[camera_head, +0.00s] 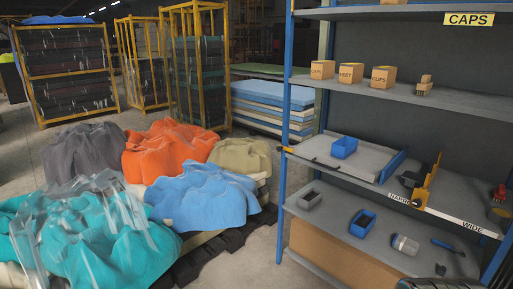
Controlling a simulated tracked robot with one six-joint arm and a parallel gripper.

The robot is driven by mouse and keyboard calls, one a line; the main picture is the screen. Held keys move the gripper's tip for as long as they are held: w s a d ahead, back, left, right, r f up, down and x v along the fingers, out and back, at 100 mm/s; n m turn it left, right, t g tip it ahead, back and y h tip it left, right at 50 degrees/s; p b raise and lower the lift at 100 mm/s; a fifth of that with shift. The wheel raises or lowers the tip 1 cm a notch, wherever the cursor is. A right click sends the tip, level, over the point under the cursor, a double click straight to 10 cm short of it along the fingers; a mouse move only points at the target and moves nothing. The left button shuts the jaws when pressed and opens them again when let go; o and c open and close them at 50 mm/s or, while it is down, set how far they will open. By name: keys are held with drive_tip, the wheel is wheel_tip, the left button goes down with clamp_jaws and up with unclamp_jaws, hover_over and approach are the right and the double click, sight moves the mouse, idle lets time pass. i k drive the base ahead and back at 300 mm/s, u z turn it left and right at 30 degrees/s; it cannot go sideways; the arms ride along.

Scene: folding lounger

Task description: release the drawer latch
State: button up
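A grey drawer or sliding tray (372,158) with a blue right side sits at the middle level of the blue-framed shelf rack. A small blue bin (344,147) stands in it. A thin dark bar (312,159) with an orange-yellow tip runs along its front left edge. This may be the latch, but it is too small to tell its state. My gripper is not in view.
A yellow upright piece (428,182) stands beside the drawer, above the NARROW and WIDE labels.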

sight(278, 149)
drive_tip(key=z, duration=0.35)
drive_tip(key=i, duration=2.35)
drive_tip(key=u, duration=0.5)
